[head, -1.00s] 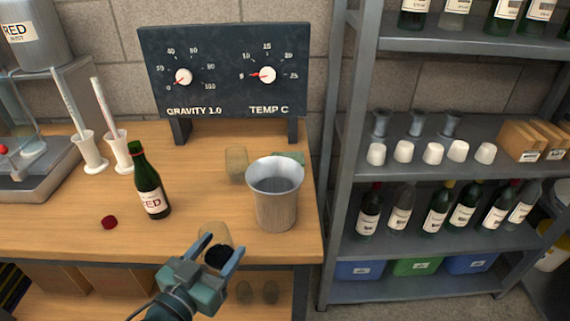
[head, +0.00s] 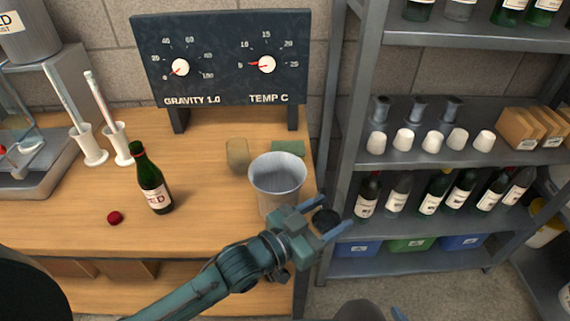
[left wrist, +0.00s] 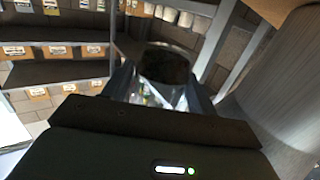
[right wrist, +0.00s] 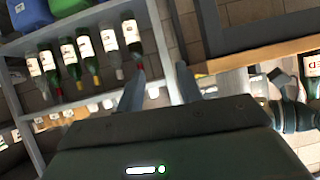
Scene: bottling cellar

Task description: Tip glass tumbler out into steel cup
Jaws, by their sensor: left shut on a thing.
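The steel cup (head: 277,176) stands upright on the table near its front right corner, its rim open and its lower front hidden by my left gripper. My left gripper (head: 322,219) is shut on the glass tumbler (head: 326,221), whose dark round inside shows between the fingers just right of the cup. In the left wrist view the tumbler (left wrist: 165,68) sits between the fingers, with the cup's ribbed side (left wrist: 278,85) close on the right. I cannot tell the tumbler's exact tilt. My right gripper (right wrist: 157,90) is open and empty in the right wrist view.
A wine bottle (head: 151,180) and red cap (head: 114,217) are at left. The gauge board (head: 222,62) stands behind. The metal shelf (head: 347,130) rises close on the right.

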